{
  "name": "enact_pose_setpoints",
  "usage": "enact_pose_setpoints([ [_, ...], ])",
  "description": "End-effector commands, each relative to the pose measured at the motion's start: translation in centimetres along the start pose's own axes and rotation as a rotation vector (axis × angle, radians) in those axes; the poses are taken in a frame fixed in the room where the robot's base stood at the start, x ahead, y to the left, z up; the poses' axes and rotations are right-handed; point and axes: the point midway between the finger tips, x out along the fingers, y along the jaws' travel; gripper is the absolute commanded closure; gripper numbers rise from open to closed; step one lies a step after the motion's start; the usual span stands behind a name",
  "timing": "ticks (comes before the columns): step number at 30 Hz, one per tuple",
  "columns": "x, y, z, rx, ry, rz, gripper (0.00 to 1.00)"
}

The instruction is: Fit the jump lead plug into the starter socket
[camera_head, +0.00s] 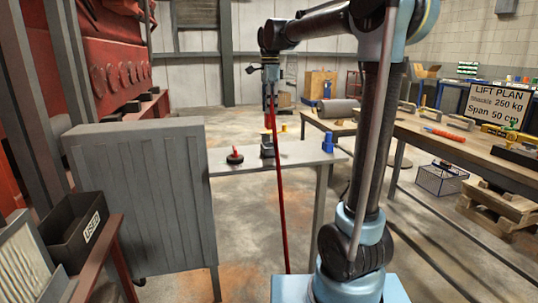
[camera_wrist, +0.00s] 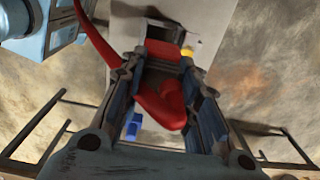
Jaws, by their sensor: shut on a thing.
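My gripper (camera_head: 270,88) is shut on the red jump lead plug and points down above the pale grey table. In the wrist view, the red plug (camera_wrist: 160,105) sits between the two fingers of my gripper (camera_wrist: 170,98). Its red lead (camera_head: 279,210) hangs past the table's front edge toward the floor. A dark grey block (camera_head: 267,148), which looks like the starter socket, stands on the table below my gripper. A dark shape (camera_wrist: 165,28) shows beyond the plug in the wrist view. The plug looks apart from the block; its lower end and the socket's opening are not clear.
The grey table (camera_head: 303,158) also bears a red-and-black piece (camera_head: 235,157), a blue piece (camera_head: 328,143) and a small yellow piece (camera_head: 284,128). A grey cabinet (camera_head: 145,200) stands left of it. A long wooden bench (camera_head: 460,145) runs along the right.

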Motion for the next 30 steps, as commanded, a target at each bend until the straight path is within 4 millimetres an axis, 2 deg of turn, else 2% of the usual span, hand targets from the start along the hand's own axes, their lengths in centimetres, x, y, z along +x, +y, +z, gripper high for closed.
enact_pose_setpoints([
  [7, 0.5, 0.0, 0.3, -0.005, 0.000, 0.000, 1.00],
  [15, 4.5, 0.0, 0.3, -0.005, 0.000, 0.000, 1.00],
  [25, 6.7, 0.0, 0.3, -0.004, 0.000, 0.000, 1.00],
  [30, 8.9, 0.0, 0.3, -0.004, 0.000, 0.000, 1.00],
])
